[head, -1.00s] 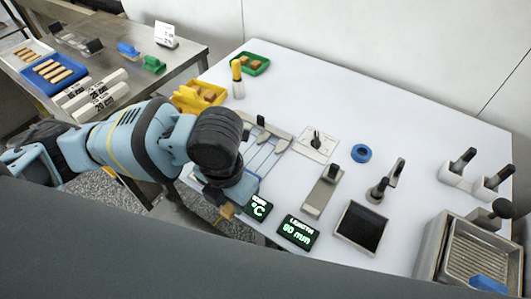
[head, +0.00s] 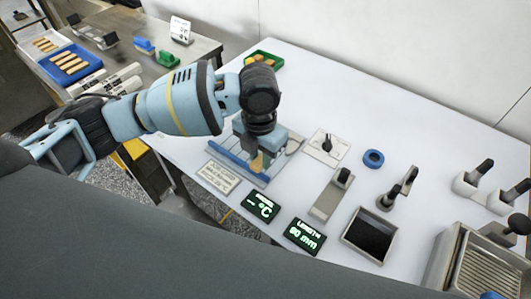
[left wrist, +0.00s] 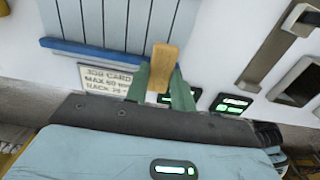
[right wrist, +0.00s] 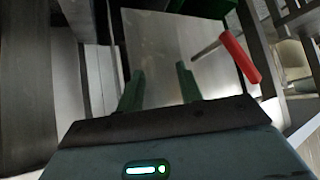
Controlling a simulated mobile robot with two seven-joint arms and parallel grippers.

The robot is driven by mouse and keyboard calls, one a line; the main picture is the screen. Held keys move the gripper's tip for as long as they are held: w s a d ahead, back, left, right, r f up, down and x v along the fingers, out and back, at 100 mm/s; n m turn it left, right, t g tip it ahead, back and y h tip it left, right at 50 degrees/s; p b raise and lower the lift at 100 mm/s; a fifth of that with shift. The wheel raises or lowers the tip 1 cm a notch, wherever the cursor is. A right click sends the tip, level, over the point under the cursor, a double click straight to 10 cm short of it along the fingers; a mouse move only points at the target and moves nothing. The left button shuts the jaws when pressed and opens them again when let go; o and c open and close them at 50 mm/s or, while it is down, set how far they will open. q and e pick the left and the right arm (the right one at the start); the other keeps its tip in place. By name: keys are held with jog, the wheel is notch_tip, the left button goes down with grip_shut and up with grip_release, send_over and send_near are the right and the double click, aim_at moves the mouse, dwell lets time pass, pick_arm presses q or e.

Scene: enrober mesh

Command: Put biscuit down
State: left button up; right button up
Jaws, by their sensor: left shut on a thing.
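The biscuit (left wrist: 163,66) is golden brown and oblong. My left gripper (left wrist: 160,82) is shut on one end of it, and the biscuit sticks out beyond the fingertips. In the head view my left gripper (head: 258,155) points down over the slatted rack, and a bit of the biscuit (head: 257,163) shows below it. The rack (left wrist: 120,22) has grey slats and a blue front bar; in the head view the arm partly hides it. I cannot tell whether the biscuit touches it. My right gripper (right wrist: 160,85) is open and empty, seen only in the right wrist view.
A job card (head: 217,176) lies in front of the rack, beside two black displays (head: 261,206) with green text. A blue ring (head: 373,158), a dark square tray (head: 369,233) and handled tools stand to the right. A red-handled tool (right wrist: 240,57) is near my right gripper.

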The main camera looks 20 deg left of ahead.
pick_arm(q)
jog(key=shift+w+d+f, duration=0.1)
jog(key=shift+w+f, duration=0.05)
jog(key=shift+w, duration=1.35)
jog(key=shift+w+f, duration=0.15)
jog(key=shift+w, duration=0.1)
jog(key=shift+f, duration=1.6)
jog(key=shift+f, duration=0.15)
jog(key=o, duration=0.8)
jog(key=shift+c, duration=0.2)
notch_tip(320, 180, up, 12)
jog(key=shift+r, duration=0.15)
